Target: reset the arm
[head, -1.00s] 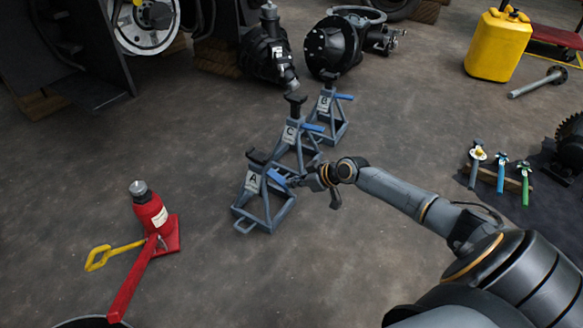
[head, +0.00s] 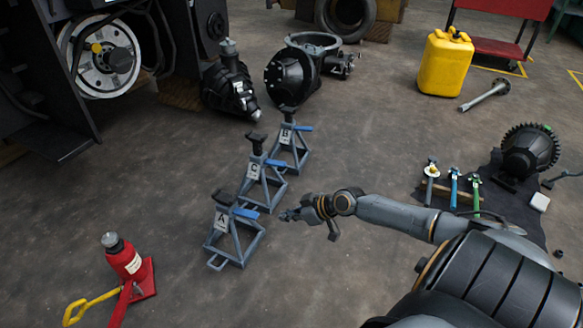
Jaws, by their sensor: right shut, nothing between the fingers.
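My right arm comes in from the lower right. Its gripper (head: 290,215) is shut and empty, pointing left, just right of jack stand A (head: 235,243), with a small gap seen between them. Stand A is grey with a blue handle. Jack stand C (head: 263,188) stands behind it and jack stand B (head: 290,155) behind that, all upright on the floor in a slanting row. My left gripper is not in view.
A red bottle jack (head: 125,262) with a yellow handle stands at the lower left. Several tools (head: 453,188) rest on a wooden block on a dark mat, near a black gear (head: 528,150). A yellow canister (head: 444,65) stands farther back. Bare floor lies between.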

